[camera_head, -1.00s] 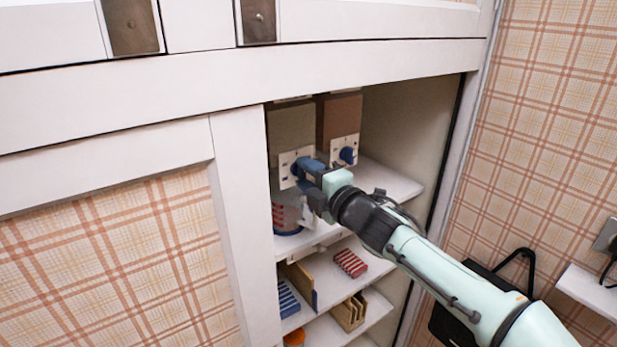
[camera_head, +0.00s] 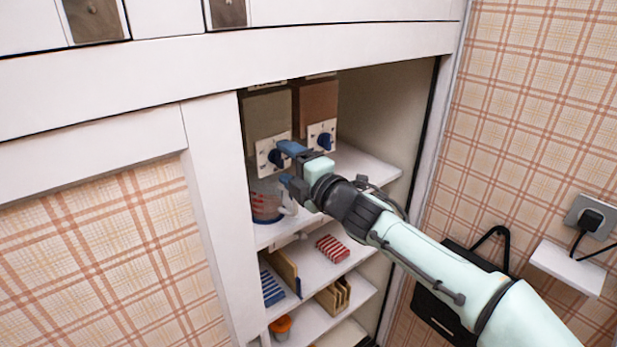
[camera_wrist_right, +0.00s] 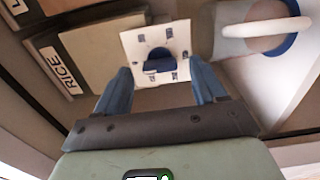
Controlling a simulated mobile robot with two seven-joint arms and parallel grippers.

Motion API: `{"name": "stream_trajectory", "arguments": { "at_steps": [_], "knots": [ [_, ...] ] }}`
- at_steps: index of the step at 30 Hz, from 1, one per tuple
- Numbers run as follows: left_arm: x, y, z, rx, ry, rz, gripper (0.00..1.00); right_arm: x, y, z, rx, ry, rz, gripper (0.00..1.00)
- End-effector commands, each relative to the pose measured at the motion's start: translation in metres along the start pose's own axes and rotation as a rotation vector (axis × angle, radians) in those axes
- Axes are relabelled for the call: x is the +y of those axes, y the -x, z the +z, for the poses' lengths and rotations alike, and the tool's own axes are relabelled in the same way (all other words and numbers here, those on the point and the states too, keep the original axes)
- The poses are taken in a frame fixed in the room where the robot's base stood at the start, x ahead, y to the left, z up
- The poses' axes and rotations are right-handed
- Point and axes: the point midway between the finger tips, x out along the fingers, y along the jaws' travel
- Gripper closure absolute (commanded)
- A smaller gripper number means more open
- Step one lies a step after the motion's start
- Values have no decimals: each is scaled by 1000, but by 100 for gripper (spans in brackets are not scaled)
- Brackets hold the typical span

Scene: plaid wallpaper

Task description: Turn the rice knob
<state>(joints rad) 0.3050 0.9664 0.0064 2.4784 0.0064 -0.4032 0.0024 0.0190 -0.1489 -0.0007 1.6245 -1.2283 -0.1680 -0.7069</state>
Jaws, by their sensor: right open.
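The rice dispenser is an olive-brown box (camera_head: 267,118) in the cabinet; its side label reads RICE (camera_wrist_right: 62,72) in the wrist view. Its white square plate (camera_head: 263,160) carries a dark blue knob (camera_head: 276,158), partly behind my gripper in the head view. The knob (camera_wrist_right: 158,62) shows whole in the wrist view, between the two finger lines and beyond the tips. My right gripper (camera_head: 285,165) is open and empty, its blue fingers wide apart in front of the plate. The fingers look clear of the knob. My left gripper is not in view.
A red-brown dispenser (camera_head: 316,106) with its own blue knob (camera_head: 325,141) stands close on the right. Lower shelves hold a red-striped item (camera_head: 333,249) and other goods. The cabinet's white frame (camera_head: 212,190) borders the opening on the left.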

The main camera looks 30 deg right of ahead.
Motion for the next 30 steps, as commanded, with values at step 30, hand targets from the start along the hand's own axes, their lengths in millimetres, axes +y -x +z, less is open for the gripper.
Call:
{"name": "stream_trajectory", "arguments": {
  "at_steps": [30],
  "knots": [
    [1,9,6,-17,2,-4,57,-1,124,0,-1,1,0,30]
  ]
}}
